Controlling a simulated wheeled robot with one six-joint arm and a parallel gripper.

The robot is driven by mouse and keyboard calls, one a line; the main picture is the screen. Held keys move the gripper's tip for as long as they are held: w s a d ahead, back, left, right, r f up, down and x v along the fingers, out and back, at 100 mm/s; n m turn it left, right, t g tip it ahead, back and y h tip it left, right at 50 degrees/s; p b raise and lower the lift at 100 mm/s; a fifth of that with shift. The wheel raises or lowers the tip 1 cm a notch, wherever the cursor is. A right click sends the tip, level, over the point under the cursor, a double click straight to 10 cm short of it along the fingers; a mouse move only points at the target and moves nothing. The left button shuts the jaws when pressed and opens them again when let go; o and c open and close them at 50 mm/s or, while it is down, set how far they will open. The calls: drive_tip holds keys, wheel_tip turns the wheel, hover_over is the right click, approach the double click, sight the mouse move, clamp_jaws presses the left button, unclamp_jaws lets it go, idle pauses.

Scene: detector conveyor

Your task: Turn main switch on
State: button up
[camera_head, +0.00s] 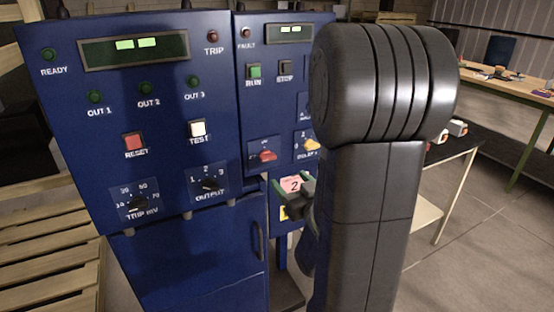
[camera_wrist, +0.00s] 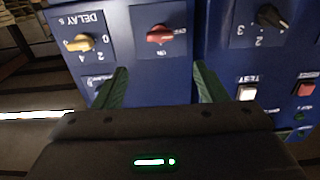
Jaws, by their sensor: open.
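The red rotary switch (camera_head: 266,156) sits low on the right-hand blue panel. It also shows upside down in the wrist view (camera_wrist: 160,34), with its grip lying roughly horizontal and small markings beside and below it, one reading like "ON". I take it for the main switch; no "main" label is legible. My gripper (camera_wrist: 161,75) is open and empty. Its two green fingers point at the panel either side of the switch's column, with the fingertips below the switch in the wrist view and not touching it. In the head view my arm hides most of the gripper.
A yellow delay knob (camera_wrist: 82,42) is beside the switch. On the other side are the black output knob (camera_wrist: 270,17), white TEST button (camera_head: 198,128) and red RESET button (camera_head: 134,145). Green displays (camera_head: 135,44) are lit.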

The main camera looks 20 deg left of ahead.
sight(269, 158)
drive_tip(key=p+x, duration=0.2)
drive_tip(key=x, duration=0.9)
drive_tip(key=shift+w+a, duration=0.3)
drive_tip(key=c, duration=1)
